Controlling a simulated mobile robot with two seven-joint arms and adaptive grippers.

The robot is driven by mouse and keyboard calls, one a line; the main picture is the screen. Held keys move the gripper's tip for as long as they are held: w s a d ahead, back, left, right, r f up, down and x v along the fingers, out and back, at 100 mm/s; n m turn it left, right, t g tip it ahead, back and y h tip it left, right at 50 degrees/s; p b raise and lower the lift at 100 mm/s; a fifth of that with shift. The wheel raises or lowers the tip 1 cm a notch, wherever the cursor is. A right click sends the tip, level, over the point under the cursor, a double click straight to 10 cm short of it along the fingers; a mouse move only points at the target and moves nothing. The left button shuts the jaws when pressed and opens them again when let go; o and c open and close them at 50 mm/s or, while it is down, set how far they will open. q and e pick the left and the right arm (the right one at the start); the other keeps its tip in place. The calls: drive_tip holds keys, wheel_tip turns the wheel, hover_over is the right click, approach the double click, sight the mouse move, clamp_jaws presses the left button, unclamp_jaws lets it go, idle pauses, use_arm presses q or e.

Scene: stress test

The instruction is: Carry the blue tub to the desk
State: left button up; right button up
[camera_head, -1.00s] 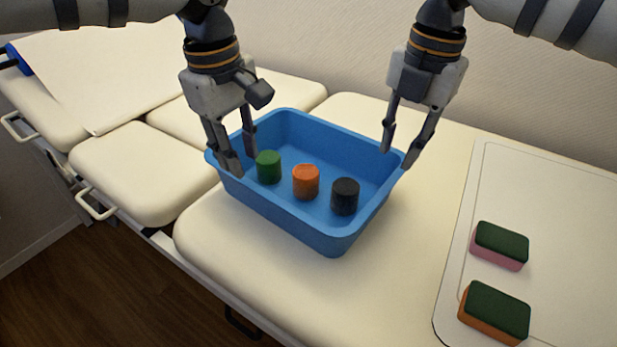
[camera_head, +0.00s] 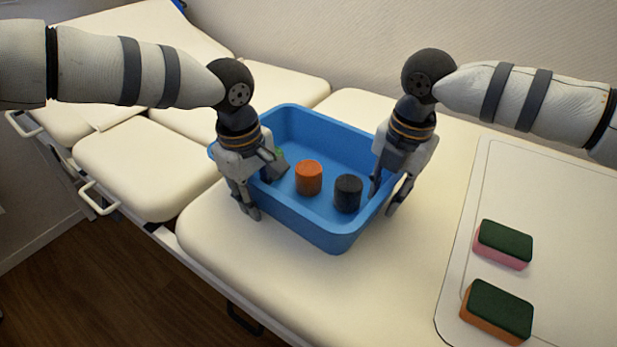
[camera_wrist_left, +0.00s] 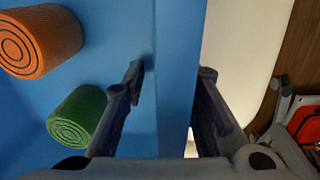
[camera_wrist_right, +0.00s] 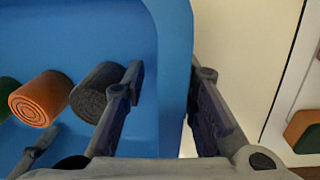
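The blue tub (camera_head: 335,236) sits on the cream padded surface. It holds an orange cylinder (camera_head: 308,177), a black cylinder (camera_head: 347,193) and a green cylinder, which my left gripper mostly hides in the head view but which shows in the left wrist view (camera_wrist_left: 77,117). My left gripper (camera_head: 258,196) points down over the tub's left wall (camera_wrist_left: 180,80), one finger inside and one outside, with a gap at the wall. My right gripper (camera_head: 384,199) straddles the right wall (camera_wrist_right: 174,70) the same way, open, its inner finger near the black cylinder. No desk is identifiable.
A white board (camera_head: 560,220) lies to the right, with a green-and-pink sponge (camera_head: 503,244) and a green-and-orange sponge (camera_head: 497,311) on it. A wall stands close behind. Padded sections (camera_head: 150,172) with metal handles extend left; the brown floor is in front.

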use_arm(q)
clamp_jaws()
use_arm(e)
clamp_jaws()
use_arm(q)
drive_tip(key=shift+r, duration=0.15)
use_arm(e)
drive_tip(key=shift+r, duration=0.15)
